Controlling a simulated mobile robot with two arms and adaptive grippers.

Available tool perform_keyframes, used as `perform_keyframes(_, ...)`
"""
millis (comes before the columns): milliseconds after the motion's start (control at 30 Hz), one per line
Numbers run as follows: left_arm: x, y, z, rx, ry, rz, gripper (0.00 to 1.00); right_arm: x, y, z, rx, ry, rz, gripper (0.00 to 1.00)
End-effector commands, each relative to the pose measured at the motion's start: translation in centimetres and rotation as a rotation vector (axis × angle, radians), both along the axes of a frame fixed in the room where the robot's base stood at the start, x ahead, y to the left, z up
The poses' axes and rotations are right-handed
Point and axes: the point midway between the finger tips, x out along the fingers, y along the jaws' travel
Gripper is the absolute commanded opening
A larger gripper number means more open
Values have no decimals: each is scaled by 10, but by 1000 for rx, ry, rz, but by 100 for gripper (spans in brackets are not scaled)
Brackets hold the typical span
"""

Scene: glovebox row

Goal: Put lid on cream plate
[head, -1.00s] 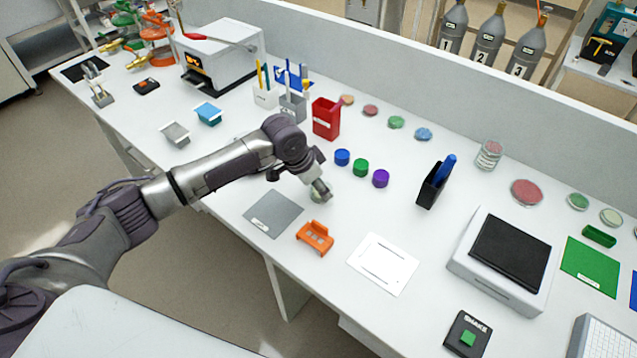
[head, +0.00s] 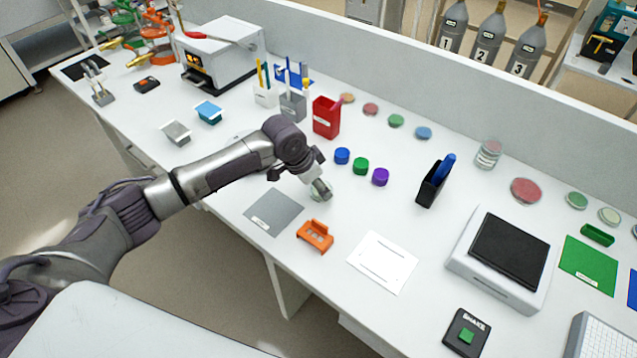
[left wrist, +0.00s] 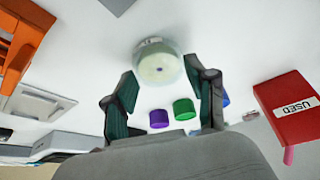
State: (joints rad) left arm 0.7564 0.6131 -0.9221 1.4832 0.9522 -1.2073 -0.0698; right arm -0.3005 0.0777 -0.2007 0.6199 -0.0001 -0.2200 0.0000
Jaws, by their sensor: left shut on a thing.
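The cream plate (left wrist: 158,70) is a small round dish with a pale cream face and a small mark at its middle. It lies between the fingertips of my left gripper (left wrist: 160,75). A clear, hazy rim that looks like the lid (left wrist: 153,44) shows around the plate's far side. My left gripper is shut on this lid; whether the lid rests fully on the plate is hard to tell. In the head view my left gripper (head: 321,190) points down just behind the grey mat, and the wrist hides most of the dish. My right gripper is in no view.
A grey mat (head: 274,212) and an orange holder (head: 315,236) lie in front. Blue (head: 342,156), green (head: 361,166) and purple (head: 380,177) caps stand behind. A clear stack (head: 488,154) stands further right. A red box (head: 326,118) stands behind the arm.

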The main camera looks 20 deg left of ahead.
Motion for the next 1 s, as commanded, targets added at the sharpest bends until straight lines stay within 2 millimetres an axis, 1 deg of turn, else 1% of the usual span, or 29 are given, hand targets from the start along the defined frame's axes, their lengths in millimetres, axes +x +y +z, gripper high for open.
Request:
perform_keyframes(500,-1,0,-2,0,2,1,43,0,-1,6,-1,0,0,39)
perform_keyframes(933,0,0,-3,0,0,0,43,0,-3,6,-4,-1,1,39)
perform_keyframes(967,0,0,-3,0,0,0,61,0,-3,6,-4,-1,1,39)
perform_keyframes(1000,0,0,-3,0,0,0,68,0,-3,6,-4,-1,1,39)
